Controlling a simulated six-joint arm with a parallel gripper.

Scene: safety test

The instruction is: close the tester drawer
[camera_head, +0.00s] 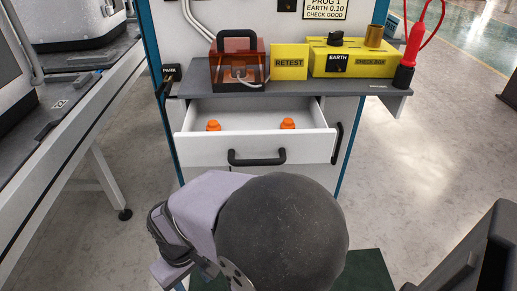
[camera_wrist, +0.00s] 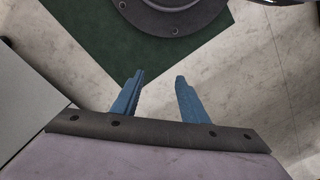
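The white tester drawer (camera_head: 256,151) stands pulled out under the grey shelf in the head view. Its black bar handle (camera_head: 257,158) is on the front panel. Two orange objects (camera_head: 288,124) show inside it. My arm is in front of and below the drawer in the head view, and its fingers are hidden there. In the wrist view my gripper (camera_wrist: 158,95) has two blue fingers spread apart with nothing between them. The wrist view shows floor and a green mat, not the drawer.
On the shelf (camera_head: 190,88) stand a box with a clear orange cover (camera_head: 238,62), a yellow RETEST block (camera_head: 289,62), a yellow check box (camera_head: 350,60) and a red probe (camera_head: 414,45). A black handle (camera_head: 337,143) is right of the drawer. A grey bench (camera_head: 75,110) stands left.

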